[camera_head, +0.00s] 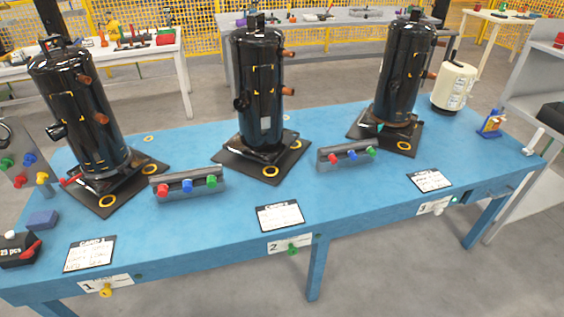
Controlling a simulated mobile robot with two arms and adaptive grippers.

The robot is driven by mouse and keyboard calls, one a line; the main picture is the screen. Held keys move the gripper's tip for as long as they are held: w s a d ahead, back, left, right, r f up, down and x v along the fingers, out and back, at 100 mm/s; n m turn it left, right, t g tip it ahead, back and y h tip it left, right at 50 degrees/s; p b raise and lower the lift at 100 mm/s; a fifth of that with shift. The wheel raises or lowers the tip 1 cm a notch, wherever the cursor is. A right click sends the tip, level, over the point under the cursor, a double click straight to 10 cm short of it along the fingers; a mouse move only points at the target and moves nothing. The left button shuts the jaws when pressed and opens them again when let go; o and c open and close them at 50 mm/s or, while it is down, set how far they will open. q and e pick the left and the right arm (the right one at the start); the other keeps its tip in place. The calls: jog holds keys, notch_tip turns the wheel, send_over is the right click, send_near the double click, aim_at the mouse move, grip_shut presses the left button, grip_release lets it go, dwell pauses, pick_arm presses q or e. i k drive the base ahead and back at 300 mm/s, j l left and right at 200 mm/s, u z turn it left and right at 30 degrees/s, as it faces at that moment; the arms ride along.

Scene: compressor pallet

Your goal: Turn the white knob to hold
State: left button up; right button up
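The white knob (438,209) sits on the front edge of the blue table, at the right, over a pale label plate (426,207). It is small and blends with the plate, so I cannot read its setting. A green knob (292,249) sits by the plate marked 2, and a yellow knob (105,291) by the plate marked 1. Neither of my grippers shows in the head view.
Three black compressors (258,85) stand on dark pads on the blue table (345,205). Two dark racks with coloured knobs (187,184), several written cards (280,216) and a cream canister (453,88) share it. The floor before the table's right front looks clear.

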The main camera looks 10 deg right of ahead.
aim_at(438, 210)
jog(key=z, duration=1.7)
jog(key=i+l+u, duration=0.1)
jog(key=u, duration=0.9)
jog(key=i+l+u, duration=0.15)
jog(key=l+u, duration=0.25)
jog(key=l, duration=0.15)
jog(key=l+u, duration=0.35)
jog(key=l, duration=0.2)
jog(key=l+u, duration=0.4)
jog(key=l, duration=0.15)
